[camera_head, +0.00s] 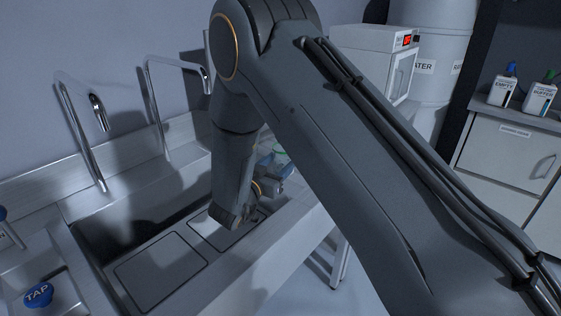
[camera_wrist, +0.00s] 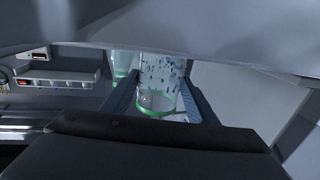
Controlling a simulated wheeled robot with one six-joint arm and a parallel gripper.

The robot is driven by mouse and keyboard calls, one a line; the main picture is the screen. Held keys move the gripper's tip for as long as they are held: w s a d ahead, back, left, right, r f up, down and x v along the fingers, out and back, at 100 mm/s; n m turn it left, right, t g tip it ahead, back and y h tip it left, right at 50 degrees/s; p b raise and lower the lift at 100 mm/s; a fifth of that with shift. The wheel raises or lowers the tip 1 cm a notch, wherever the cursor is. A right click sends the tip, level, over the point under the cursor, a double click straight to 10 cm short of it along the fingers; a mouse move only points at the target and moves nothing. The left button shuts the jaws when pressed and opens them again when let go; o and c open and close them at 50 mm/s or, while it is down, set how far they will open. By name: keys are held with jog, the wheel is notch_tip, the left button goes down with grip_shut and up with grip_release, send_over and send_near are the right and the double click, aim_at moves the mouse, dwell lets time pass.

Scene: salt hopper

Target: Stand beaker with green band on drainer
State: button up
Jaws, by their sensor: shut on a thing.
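In the wrist view a clear glass beaker (camera_wrist: 160,85) with droplets and a green band near its lower end stands between the two fingers of my gripper (camera_wrist: 162,100). The gripper is shut on this beaker. A second clear glass (camera_wrist: 124,66) with a green band shows behind and left of it, partly hidden. In the head view my gripper (camera_head: 270,178) is mostly behind my arm, at the far right end of the sink counter. A bit of green-banded glass (camera_head: 279,150) shows beside it.
A deep sink basin (camera_head: 100,238) lies left, with two curved taps (camera_head: 78,130) behind it. A blue TAP knob (camera_head: 38,296) is at lower left. A white cabinet unit with a red display (camera_head: 400,60) and labelled bottles (camera_head: 505,88) stand at back right.

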jog(key=shift+f, duration=0.2)
jog(key=o, duration=1.2)
jog(key=shift+r, duration=0.2)
jog(key=b+v, duration=0.2)
jog(key=v, duration=1)
